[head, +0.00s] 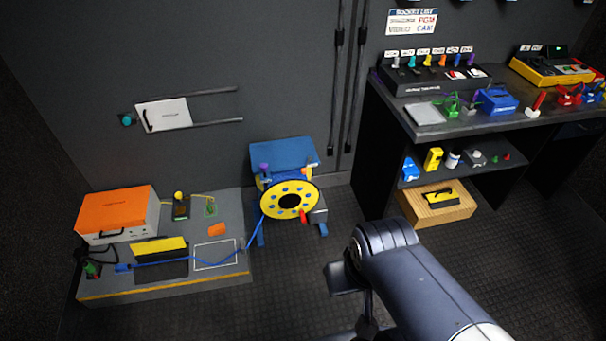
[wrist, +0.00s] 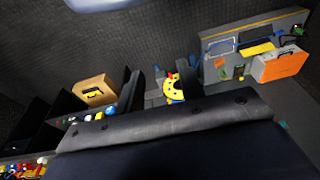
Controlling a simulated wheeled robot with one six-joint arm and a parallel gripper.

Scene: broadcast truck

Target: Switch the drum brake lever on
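The cable drum (head: 290,200) stands on the floor against the back wall, with a blue frame and a yellow disc with blue spots. A small red lever (head: 305,216) sits at the disc's lower right edge; whether it is on or off cannot be told. The drum also shows, small and upside down, in the wrist view (wrist: 176,88); its lever is not clear there. My gripper (head: 345,279) is in front of the drum to its lower right, apart from it. Its fingers are not clearly shown, so open or shut cannot be told.
A low grey platform (head: 215,278) left of the drum bears an orange-topped case (head: 118,212) and a blue cable (head: 180,262). At the right, a dark desk (head: 470,122) carries several devices, with a wooden box (head: 437,206) below.

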